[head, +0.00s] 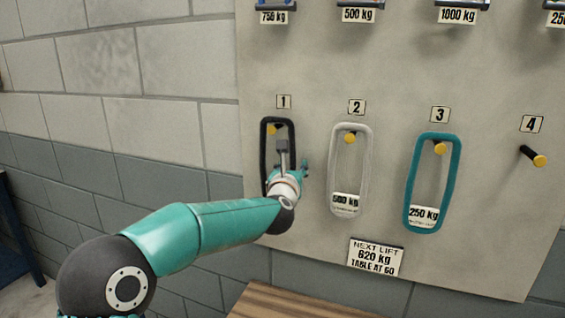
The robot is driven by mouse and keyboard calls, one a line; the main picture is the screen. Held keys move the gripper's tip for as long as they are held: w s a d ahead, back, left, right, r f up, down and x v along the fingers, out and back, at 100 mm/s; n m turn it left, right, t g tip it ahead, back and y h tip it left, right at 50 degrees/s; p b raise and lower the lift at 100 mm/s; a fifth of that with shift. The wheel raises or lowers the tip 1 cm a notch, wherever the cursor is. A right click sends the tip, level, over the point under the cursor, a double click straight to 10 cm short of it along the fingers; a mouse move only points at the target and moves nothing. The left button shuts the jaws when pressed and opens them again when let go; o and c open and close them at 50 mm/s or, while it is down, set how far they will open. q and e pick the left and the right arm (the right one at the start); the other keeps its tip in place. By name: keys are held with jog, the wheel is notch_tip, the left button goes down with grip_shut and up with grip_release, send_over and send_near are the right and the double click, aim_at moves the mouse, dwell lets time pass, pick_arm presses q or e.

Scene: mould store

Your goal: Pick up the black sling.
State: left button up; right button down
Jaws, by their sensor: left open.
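The black sling (264,160) is a long loop hanging on the yellow-tipped peg (272,129) under the label 1 (284,101), at the left of the grey board. My left gripper (282,143) is open in front of the sling's loop, near its upper part. My gripper and wrist hide the sling's lower right part and any tag there. Whether the fingers touch the sling cannot be told. My right gripper is out of view.
A white sling (333,170) tagged 500 kg hangs on peg 2, and a teal sling (410,185) tagged 250 kg on peg 3. Peg 4 (538,158) is bare. A sign (375,257) reads "NEXT LIFT 620 kg TABLE AT 60". A wooden top (300,306) lies below.

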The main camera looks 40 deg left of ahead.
pick_arm(q)
grip_shut()
jog(key=shift+r, duration=0.1)
jog(key=shift+r, duration=0.1)
dwell(0.4)
